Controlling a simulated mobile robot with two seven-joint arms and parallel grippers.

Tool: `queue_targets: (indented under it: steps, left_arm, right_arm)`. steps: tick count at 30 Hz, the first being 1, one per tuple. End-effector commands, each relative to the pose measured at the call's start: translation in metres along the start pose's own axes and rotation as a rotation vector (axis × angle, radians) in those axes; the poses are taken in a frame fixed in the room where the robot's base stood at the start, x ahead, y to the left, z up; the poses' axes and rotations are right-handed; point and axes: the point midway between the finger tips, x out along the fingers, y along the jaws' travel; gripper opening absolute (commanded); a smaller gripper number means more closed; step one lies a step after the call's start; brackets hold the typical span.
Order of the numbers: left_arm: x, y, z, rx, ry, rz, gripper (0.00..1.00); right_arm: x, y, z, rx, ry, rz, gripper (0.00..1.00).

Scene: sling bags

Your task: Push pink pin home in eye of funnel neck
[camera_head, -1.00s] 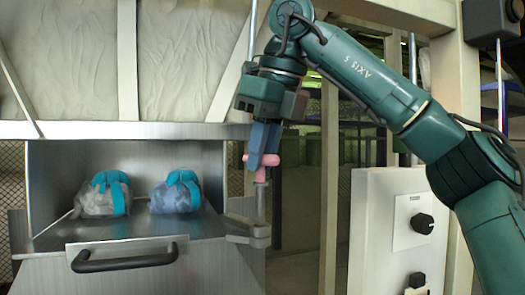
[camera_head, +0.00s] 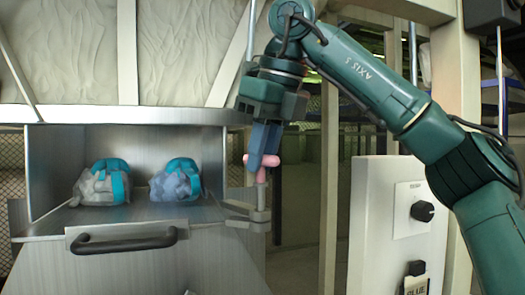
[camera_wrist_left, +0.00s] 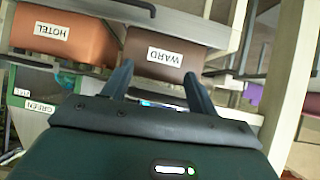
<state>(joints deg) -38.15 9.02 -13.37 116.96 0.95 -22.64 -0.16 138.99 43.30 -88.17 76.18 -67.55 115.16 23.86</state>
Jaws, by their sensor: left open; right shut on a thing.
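The pink pin (camera_head: 261,168) has a pink cross handle and a grey shaft pointing down, nearly upright. My right gripper (camera_head: 264,160) is shut on the pink handle from above. The shaft's lower part meets a small metal bracket with an eye (camera_head: 258,216) at the right side of the steel chute. The shaft appears to be in the eye, with some of it still showing between the handle and the bracket; its tip is hidden. My left gripper (camera_wrist_left: 157,85) shows only in the left wrist view, open and empty, with its fingers apart.
A panel with a black knob (camera_head: 422,211) stands at the right. The left wrist faces bins labelled HOTEL (camera_wrist_left: 62,35) and WARD (camera_wrist_left: 165,55).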

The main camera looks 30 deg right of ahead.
Motion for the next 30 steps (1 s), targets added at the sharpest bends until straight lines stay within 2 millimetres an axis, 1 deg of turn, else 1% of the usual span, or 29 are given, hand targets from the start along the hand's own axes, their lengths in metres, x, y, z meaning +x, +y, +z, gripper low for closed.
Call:
queue_targets:
  steps: [11, 30]
  left_arm:
    - [0.004, 0.000, 0.006, 0.001, 0.000, 0.000, 0.59]
    - [0.008, 0.000, 0.011, 0.002, 0.008, 0.001, 0.59]
  right_arm:
    - [0.010, 0.000, -0.003, 0.000, 0.000, 0.000, 0.00]
    - [0.025, 0.000, -0.008, 0.000, -0.001, 0.000, 0.00]
